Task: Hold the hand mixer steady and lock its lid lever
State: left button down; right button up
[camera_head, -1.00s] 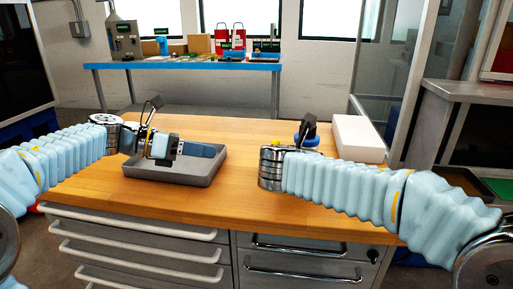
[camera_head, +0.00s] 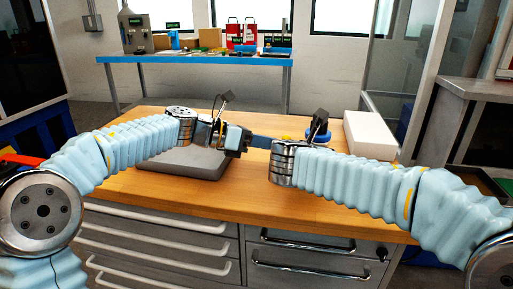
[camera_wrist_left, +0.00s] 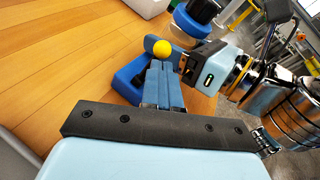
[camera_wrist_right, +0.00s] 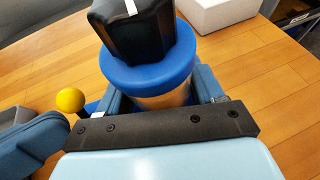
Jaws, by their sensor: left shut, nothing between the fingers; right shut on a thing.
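The hand mixer has a black top (camera_head: 318,122) and a blue collar (camera_wrist_right: 150,75). It stands on the right part of the wooden table. My right gripper (camera_wrist_right: 162,100) is shut on its body below the collar, one finger on each side. The lid lever's yellow knob (camera_wrist_right: 71,100) sticks out on the mixer's left side. It also shows in the left wrist view (camera_wrist_left: 162,48). My left gripper (camera_wrist_left: 164,70) is shut and empty, its fingertips close to the knob. I cannot tell whether they touch. In the head view my right wrist hides the mixer's lower part.
A grey tray (camera_head: 185,167) lies on the table under my left forearm. A white block (camera_head: 369,136) lies right of the mixer. Bare wood shows at the table's front middle. A blue-topped bench (camera_head: 190,58) with several items stands at the back.

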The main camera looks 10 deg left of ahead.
pick_arm(q)
jog(key=shift+d, duration=0.1)
jog(key=shift+w+d+r, duration=0.1)
jog(key=shift+d+r, duration=0.1)
jog(key=shift+d, duration=0.25)
jog(key=shift+w+d+r, duration=0.1)
jog(key=shift+d+r, duration=0.05)
jog(key=shift+d, duration=0.3)
pick_arm(e)
jog(key=shift+a, duration=0.1)
pick_arm(q)
jog(key=a, duration=0.1)
jog(key=s+a+f, duration=0.1)
jog(key=s+a, duration=0.1)
jog(key=shift+a+f, duration=0.2)
jog(key=shift+a, duration=0.15)
jog(key=r+v, duration=0.1)
jog(key=v, duration=0.8)
jog(key=shift+r, duration=0.5)
pick_arm(e)
jog(key=o, duration=1.4)
pick_arm(q)
jog(key=shift+s, duration=0.15)
pick_arm(e)
jog(key=shift+o, duration=0.2)
